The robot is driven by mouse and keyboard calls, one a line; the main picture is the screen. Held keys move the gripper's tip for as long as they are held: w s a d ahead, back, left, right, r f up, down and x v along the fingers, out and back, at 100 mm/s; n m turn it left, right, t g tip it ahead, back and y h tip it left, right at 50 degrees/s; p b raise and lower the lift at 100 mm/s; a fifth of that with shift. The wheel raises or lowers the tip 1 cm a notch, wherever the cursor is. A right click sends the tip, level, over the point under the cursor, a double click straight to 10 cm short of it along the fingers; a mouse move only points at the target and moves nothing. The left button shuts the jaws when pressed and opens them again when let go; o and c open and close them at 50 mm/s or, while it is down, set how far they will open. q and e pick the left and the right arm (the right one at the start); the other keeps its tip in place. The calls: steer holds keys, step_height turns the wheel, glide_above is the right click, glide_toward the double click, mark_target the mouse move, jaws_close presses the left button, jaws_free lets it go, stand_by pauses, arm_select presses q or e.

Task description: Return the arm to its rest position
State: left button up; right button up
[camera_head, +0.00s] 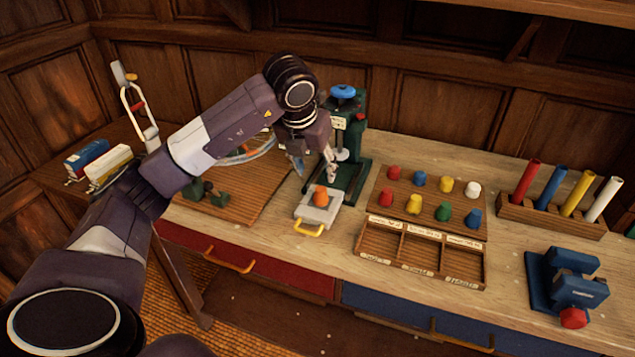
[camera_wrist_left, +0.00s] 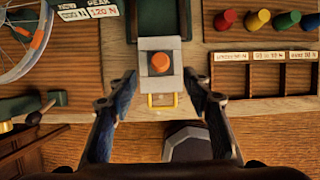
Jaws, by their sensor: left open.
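My left arm comes in from the left and reaches over the workbench. My left gripper (camera_head: 314,172) hangs above the bench in front of the green press (camera_head: 349,170). In the left wrist view the gripper (camera_wrist_left: 160,85) is open, its two fingers wide apart with nothing held between them. Beyond the fingertips sits a light grey block (camera_head: 313,212) with a yellow handle and an orange peg (camera_head: 320,196) on top; the orange peg also shows in the left wrist view (camera_wrist_left: 160,62). My right gripper is in neither view.
A peg board (camera_head: 450,202) with several coloured pegs and a three-compartment wooden tray (camera_head: 409,251) stand right of the block. A blue vise (camera_head: 570,278) and a rack of coloured tubes (camera_head: 550,215) are farther right. A wooden board (camera_head: 245,200) lies left.

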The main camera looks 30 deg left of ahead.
arm_select(q)
steer(key=shift+v, duration=0.75)
